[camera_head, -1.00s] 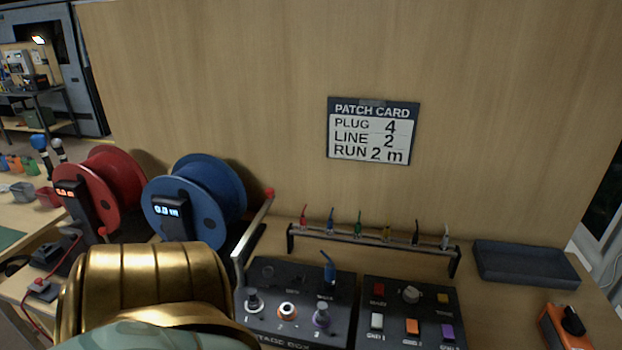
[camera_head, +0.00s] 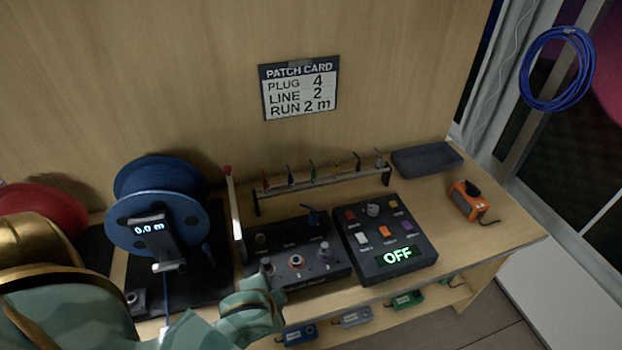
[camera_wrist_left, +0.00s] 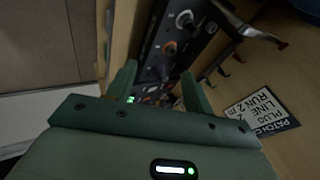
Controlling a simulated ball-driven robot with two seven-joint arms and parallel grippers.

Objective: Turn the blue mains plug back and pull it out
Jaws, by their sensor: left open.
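The blue plug (camera_head: 311,215) stands upright in the rear right of the black stage box (camera_head: 283,232), behind a row of round sockets. I cannot make it out in the left wrist view. My left gripper (camera_head: 264,284) is at the front left edge of the stage box, lower and nearer than the plug and apart from it. In the left wrist view the gripper's two fingers (camera_wrist_left: 158,92) are spread with nothing held between them, and the stage box (camera_wrist_left: 160,65) shows beyond them. My right gripper is not in view.
A control box (camera_head: 383,240) reading OFF stands right of the stage box. A rack of small coloured plugs (camera_head: 325,184) runs behind both. A blue cable reel (camera_head: 165,205) stands left. A dark tray (camera_head: 427,159) and orange device (camera_head: 473,202) are at the right, with bare tabletop around them.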

